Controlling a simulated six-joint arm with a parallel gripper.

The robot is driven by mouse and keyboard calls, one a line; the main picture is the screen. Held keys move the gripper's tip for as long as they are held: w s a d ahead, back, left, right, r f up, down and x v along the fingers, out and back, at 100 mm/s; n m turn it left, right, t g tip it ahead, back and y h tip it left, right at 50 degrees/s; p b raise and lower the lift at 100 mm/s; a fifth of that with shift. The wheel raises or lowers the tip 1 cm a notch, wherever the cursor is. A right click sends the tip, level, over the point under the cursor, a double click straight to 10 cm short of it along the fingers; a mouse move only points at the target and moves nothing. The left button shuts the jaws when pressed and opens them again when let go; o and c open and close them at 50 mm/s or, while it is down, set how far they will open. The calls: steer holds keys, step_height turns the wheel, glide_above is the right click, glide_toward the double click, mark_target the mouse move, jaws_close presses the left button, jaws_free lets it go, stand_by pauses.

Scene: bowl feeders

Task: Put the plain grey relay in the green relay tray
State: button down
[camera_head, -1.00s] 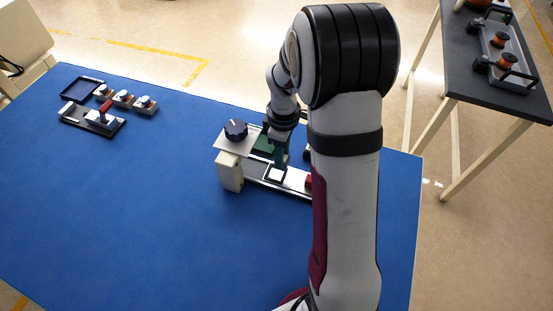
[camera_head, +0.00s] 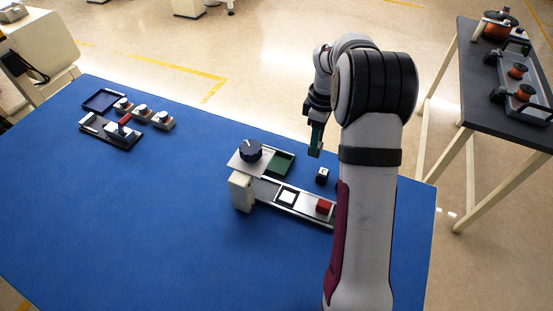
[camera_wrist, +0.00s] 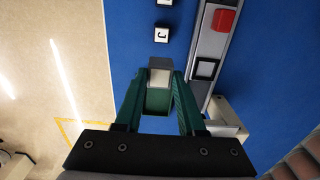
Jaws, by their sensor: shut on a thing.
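My gripper (camera_head: 315,150) is raised above the far side of the blue table. In the wrist view its green fingers (camera_wrist: 161,78) are shut on a plain grey relay (camera_wrist: 160,65), a small pale block at the fingertips. The relay cannot be made out in the head view. The green relay tray (camera_head: 282,162) lies behind the feeder track, to the left of my gripper, partly hidden by the plate with the knob. In the wrist view a green patch, seemingly the tray (camera_wrist: 158,101), shows between the fingers.
The feeder track (camera_head: 265,190) carries a white square with a black frame (camera_head: 287,197) and a red block (camera_head: 324,206). A dark knob (camera_head: 251,150) stands on its end plate. A dark block with a marked white face (camera_head: 322,175) lies beyond the track. The left table middle is clear.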

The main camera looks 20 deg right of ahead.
steer(key=w+a+f, duration=0.2)
steer(key=w+a, duration=0.1)
steer(key=w+a+f, duration=0.3)
steer(key=shift+w+a+f, duration=0.15)
steer(key=shift+a+f, duration=0.15)
steer(key=shift+a, duration=0.05)
steer(key=shift+w+a+f, duration=0.1)
steer(key=shift+f, duration=1)
steer(key=shift+w+a+f, duration=0.1)
steer(key=shift+f, duration=1)
steer(key=c, duration=0.5)
jaws_free()
steer(key=shift+f, duration=0.1)
